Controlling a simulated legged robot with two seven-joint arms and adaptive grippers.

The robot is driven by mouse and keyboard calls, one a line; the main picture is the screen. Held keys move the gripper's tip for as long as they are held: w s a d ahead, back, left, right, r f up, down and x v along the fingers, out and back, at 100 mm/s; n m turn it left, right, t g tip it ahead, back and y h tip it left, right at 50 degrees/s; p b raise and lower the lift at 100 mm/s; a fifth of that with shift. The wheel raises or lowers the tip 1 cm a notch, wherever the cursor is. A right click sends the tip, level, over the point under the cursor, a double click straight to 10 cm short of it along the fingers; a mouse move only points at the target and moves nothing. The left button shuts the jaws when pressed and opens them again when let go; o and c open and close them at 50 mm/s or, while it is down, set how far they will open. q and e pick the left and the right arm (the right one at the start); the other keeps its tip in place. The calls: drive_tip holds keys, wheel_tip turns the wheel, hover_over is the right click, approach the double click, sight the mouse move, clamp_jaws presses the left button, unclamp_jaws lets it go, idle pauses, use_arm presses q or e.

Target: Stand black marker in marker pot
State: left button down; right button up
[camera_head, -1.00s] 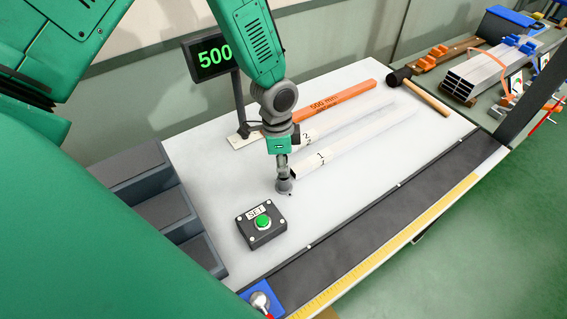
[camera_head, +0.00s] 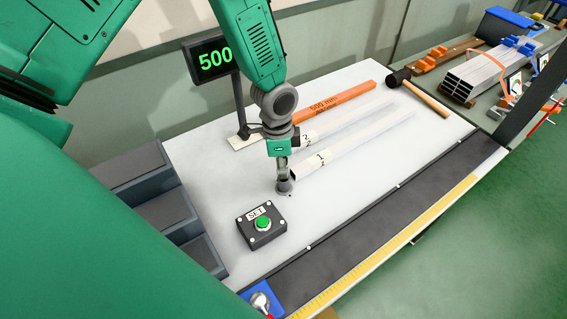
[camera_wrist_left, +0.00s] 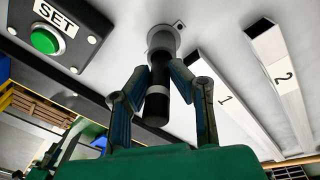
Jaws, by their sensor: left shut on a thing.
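The black marker (camera_wrist_left: 157,95) is held between the two fingers of my left gripper (camera_wrist_left: 159,72). Its far end meets the grey marker pot (camera_wrist_left: 162,40), and it looks lined up with the pot's mouth; how deep it sits inside I cannot tell. In the head view the pot (camera_head: 284,187) stands on the white table top, directly below my left gripper (camera_head: 281,163). The gripper hides most of the marker there. My right gripper is not in view.
A SET button box (camera_head: 262,224) stands close in front of the pot. Profiles marked 1 (camera_head: 350,145) and 2 (camera_head: 345,126), an orange 500 mm bar (camera_head: 340,99) and a mallet (camera_head: 425,96) lie to the right and behind. Grey bins (camera_head: 150,195) stand left.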

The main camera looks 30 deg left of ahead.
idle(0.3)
use_arm(q)
drive_tip(key=c, duration=1.4)
unclamp_jaws()
drive_tip(key=shift+o, duration=0.2)
wheel_tip(320, 180, up, 12)
drive_tip(key=a, duration=0.1)
drive_tip(key=shift+w+a, duration=0.2)
drive_tip(key=shift+w, duration=0.05)
drive_tip(key=shift+f, duration=0.15)
